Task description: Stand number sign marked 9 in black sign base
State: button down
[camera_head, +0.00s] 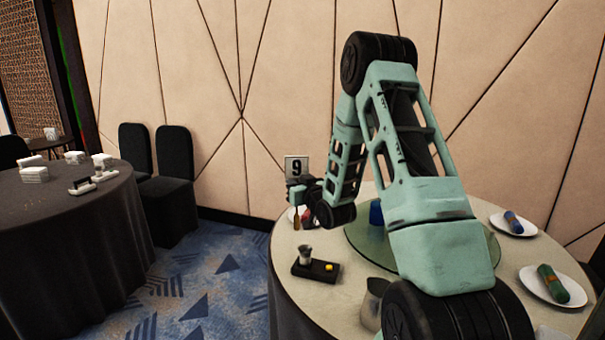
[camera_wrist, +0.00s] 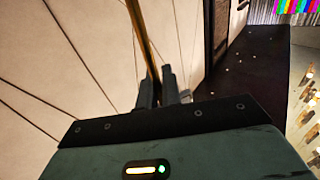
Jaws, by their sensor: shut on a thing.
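The number sign marked 9 (camera_head: 296,166) is a pale plate with a black 9, held upright above the left part of the round table. My gripper (camera_head: 297,188) is just below the plate and shut on the sign. In the wrist view, the sign shows as a thin, dark and gold strip (camera_wrist: 143,36) running up from between the fingertips (camera_wrist: 163,88).
Chairs (camera_head: 175,155) and a dark-clothed table (camera_head: 70,225) stand left.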

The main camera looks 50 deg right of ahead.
notch_tip(320, 180, down, 11)
jog(key=s+d+b, duration=0.1)
jog(key=d+b, duration=0.1)
jog(key=b, duration=0.6)
jog(key=shift+d+f+h+b, duration=0.2)
jog(key=shift+h+b, duration=0.1)
jog(key=shift+b, duration=0.05)
dwell(0.6)
jog(key=shift+s+f, duration=0.1)
jog(key=shift+f, duration=0.1)
dwell(0.6)
jog(key=shift+f+b, duration=2.05)
jog(key=shift+b, duration=0.15)
jog(key=c, duration=1.5)
grip_release()
jog(key=shift+r, duration=0.1)
